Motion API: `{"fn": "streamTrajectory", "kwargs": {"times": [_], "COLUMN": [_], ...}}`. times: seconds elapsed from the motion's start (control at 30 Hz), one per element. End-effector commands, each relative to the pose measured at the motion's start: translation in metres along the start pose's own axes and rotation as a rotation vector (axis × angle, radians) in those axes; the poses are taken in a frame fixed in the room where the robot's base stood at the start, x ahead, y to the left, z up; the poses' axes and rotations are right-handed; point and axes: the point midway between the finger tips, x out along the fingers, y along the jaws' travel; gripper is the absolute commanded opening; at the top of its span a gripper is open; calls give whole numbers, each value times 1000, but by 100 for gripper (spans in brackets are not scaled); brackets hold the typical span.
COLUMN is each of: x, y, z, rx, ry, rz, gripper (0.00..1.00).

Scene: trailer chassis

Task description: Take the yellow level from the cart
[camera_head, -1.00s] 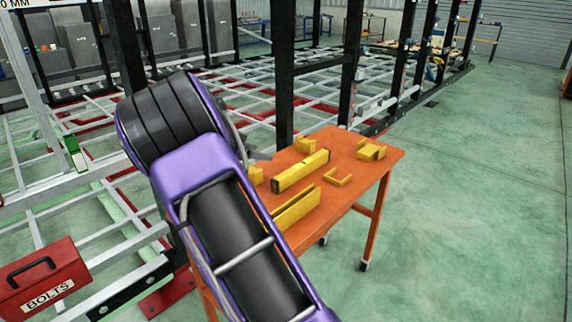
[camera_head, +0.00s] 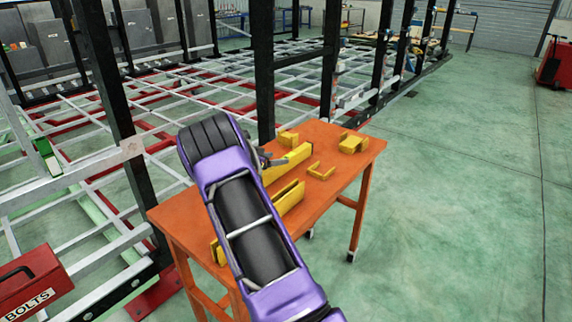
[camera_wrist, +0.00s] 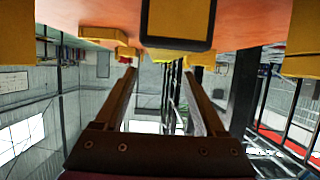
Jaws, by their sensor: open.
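The yellow level (camera_head: 299,155) lies on the orange cart (camera_head: 336,196), partly hidden behind my arm and gripper. In the wrist view the level's dark-framed yellow end (camera_wrist: 178,20) faces the camera at the top, against the orange cart top (camera_wrist: 110,14). My gripper (camera_head: 268,160) is at the level's near part in the head view, with its fingertips too small to make out there. In the wrist view my gripper (camera_wrist: 158,72) is open, its two fingers apart with nothing between them. The level's end appears beyond the fingertips; whether they touch it I cannot tell.
Close around the level lie a long yellow piece (camera_head: 289,197), a yellow bracket (camera_head: 320,171), a yellow block (camera_head: 353,143) and a small yellow piece (camera_head: 288,138). A black post (camera_head: 263,75) stands behind the cart. Green floor (camera_head: 450,220) is clear at the right.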

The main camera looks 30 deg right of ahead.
Motion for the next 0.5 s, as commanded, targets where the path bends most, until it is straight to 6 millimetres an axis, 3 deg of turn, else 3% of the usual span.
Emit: {"fn": "streamTrajectory", "kwargs": {"times": [0.5], "x": [54], "y": [-1], "z": [6], "rx": [1], "ry": [-1], "rz": [0], "gripper": [72]}}
